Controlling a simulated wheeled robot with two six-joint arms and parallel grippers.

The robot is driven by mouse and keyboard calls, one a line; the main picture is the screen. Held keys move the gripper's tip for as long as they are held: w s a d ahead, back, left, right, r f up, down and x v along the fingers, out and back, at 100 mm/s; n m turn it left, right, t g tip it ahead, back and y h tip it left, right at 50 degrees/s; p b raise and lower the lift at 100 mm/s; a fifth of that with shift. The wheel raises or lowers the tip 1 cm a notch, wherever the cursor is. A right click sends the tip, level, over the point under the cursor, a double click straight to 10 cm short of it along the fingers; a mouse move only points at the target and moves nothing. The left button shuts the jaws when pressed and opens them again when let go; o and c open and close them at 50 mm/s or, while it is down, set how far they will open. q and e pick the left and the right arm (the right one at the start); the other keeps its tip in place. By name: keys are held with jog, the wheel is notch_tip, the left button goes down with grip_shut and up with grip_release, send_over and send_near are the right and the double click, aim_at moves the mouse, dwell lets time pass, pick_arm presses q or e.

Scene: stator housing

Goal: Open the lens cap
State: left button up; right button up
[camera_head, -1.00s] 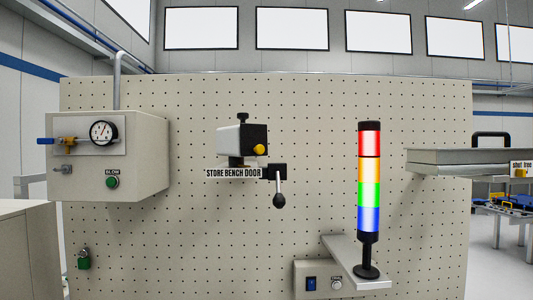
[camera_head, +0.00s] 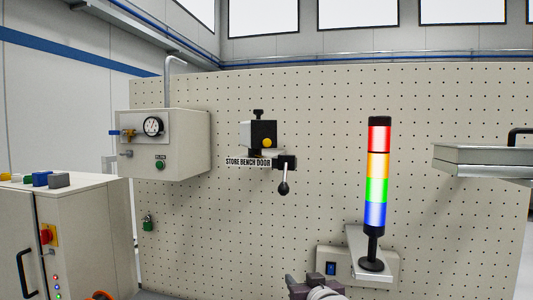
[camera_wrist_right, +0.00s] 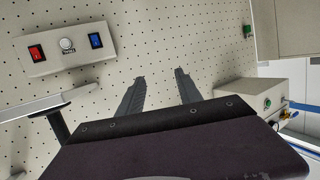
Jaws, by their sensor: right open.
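A small silver and black device (camera_head: 262,135) sits on a bracket on the pegboard in the head view, with a yellow knob (camera_head: 267,143) and a black knob on top. A lever with a black ball (camera_head: 283,188) hangs at its lower right. I cannot make out for certain which part is a lens cap. My right gripper (camera_wrist_right: 158,74) is open and empty in the wrist view, its two fingers apart in front of the pegboard. In the head view part of my right arm shows at the bottom, well below the device. My left gripper is not in view.
A pegboard (camera_head: 220,230) fills the middle. A gauge box (camera_head: 185,150) is at left, a light tower (camera_head: 377,180) on a shelf at right, above a switch box (camera_head: 330,268). A grey tray (camera_head: 485,160) juts out far right. A cabinet (camera_head: 85,230) stands lower left.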

notch_tip(320, 180, up, 19)
jog(key=a+n+t+y+p, duration=0.1)
jog(key=a+t+y+p, duration=0.15)
jog(key=t, duration=0.25)
jog(key=n+t+y+p, duration=0.1)
jog(key=t+p, duration=0.1)
send_near(268, 143)
jog(key=p+x, duration=0.6)
jog(key=x, duration=0.1)
jog(key=shift+w+a+r+p, duration=0.1)
jog(key=shift+w+r+p, duration=0.05)
jog(key=shift+r+p, duration=0.15)
jog(key=shift+w+a, duration=0.15)
jog(key=shift+w, duration=0.3)
jog(key=shift+s+f, duration=0.1)
grip_shut()
